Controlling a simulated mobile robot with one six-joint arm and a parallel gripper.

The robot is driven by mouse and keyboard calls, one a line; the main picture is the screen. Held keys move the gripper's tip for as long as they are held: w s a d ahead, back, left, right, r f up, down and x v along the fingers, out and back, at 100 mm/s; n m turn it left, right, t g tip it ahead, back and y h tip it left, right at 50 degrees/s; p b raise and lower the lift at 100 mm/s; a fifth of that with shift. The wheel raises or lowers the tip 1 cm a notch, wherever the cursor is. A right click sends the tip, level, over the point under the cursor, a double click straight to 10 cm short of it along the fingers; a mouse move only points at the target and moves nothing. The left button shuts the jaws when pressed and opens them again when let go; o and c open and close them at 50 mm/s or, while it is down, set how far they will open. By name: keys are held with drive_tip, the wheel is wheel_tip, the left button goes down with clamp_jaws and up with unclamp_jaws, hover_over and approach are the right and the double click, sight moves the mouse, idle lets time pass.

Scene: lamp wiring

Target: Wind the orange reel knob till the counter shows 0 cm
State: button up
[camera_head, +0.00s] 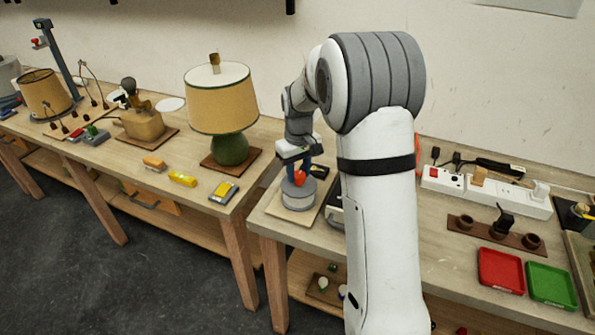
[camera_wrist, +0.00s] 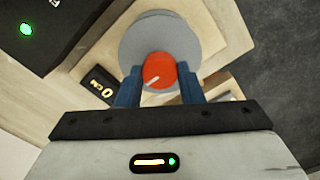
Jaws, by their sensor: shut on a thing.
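The orange reel knob (camera_wrist: 159,70) sits on top of a round grey reel (camera_wrist: 188,28), and a pale line marks the knob's face. In the head view the knob (camera_head: 300,175) is partly hidden by my gripper, above the grey reel (camera_head: 298,195) on a wooden base. My gripper (camera_wrist: 159,78) has its two blue fingers shut on the sides of the knob; it comes down from above in the head view (camera_head: 302,165). A small black counter (camera_wrist: 102,91) beside the reel shows a lit "0 CM" in the wrist view.
A black box with a green light (camera_wrist: 26,29) stands close to the reel. In the head view, a lamp (camera_head: 222,100) stands on the left table. A power strip (camera_head: 485,190), a red tray (camera_head: 500,271) and a green tray (camera_head: 551,286) lie to the right.

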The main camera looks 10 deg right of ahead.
sight(299, 174)
drive_tip(key=shift+r, duration=0.1)
idle(0.4)
drive_tip(key=o, duration=1)
wheel_tip(299, 174, up, 7)
drive_tip(key=shift+r+b, duration=0.2)
drive_tip(key=shift+b, duration=0.2)
drive_tip(key=shift+r, duration=0.15)
drive_tip(key=shift+s+r, duration=0.1)
drive_tip(key=shift+r, duration=0.05)
drive_tip(key=s+r+m+t, duration=0.1)
drive_tip(key=s+m+t, duration=0.2)
drive_tip(key=s, duration=2.5)
drive_tip(key=shift+s+a+m, duration=0.15)
drive_tip(key=shift+s+m, duration=0.15)
drive_tip(key=shift+m, duration=0.1)
